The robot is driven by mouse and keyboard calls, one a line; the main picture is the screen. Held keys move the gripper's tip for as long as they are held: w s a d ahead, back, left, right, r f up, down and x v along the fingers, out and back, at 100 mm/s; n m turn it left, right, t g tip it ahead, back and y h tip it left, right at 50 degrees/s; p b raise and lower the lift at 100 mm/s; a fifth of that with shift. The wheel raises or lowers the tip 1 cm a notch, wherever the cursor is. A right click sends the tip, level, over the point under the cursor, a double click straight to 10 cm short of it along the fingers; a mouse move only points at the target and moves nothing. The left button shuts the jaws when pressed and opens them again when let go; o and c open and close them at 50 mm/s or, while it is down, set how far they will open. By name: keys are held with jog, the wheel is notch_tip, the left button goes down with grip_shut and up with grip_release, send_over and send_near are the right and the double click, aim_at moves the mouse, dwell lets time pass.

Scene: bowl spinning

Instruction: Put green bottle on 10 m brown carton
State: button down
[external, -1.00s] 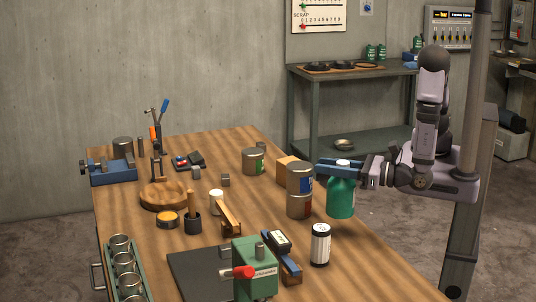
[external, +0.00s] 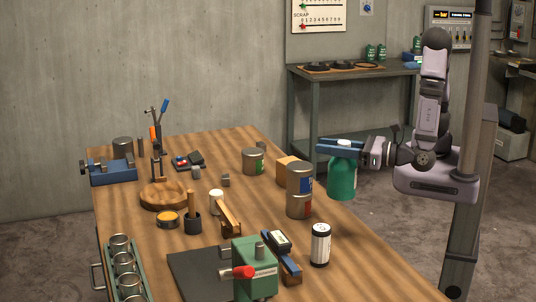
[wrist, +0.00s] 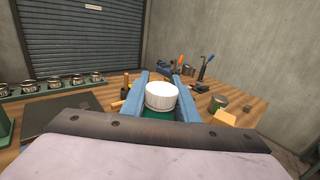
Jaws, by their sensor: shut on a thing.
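The green bottle (external: 342,178) with a white cap hangs upright in my gripper (external: 325,147), raised above the right edge of the table. In the wrist view, the two blue fingers of my gripper (wrist: 163,82) close on either side below the white cap of the green bottle (wrist: 161,96). A small brown carton (external: 287,168) stands on the table to the left of the bottle, partly hidden behind stacked tins. The carton (wrist: 225,117) also shows right of the fingers in the wrist view.
Two stacked tins (external: 299,190) stand between the bottle and the carton in the external view. A single tin (external: 252,160) is left of the carton. A white-and-black can (external: 320,245) and a green machine (external: 254,268) stand nearer the front.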

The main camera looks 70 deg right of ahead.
notch_tip(320, 180, up, 13)
jog(key=w+d+m+g+h+p, duration=0.25)
jog(key=w+d+m+h, duration=0.5)
jog(key=w+d, duration=0.75)
jog(key=w+d+m+g+h+p, duration=0.25)
jog(key=w+d+h, duration=0.45)
jog(key=d, duration=0.5)
notch_tip(320, 180, down, 16)
jog(key=w+p, duration=0.1)
jog(key=p, duration=0.2)
jog(key=shift+r, duration=0.15)
jog(key=shift+y, duration=0.25)
jog(key=shift+f, duration=0.2)
jog(key=c, duration=1.4)
grip_release()
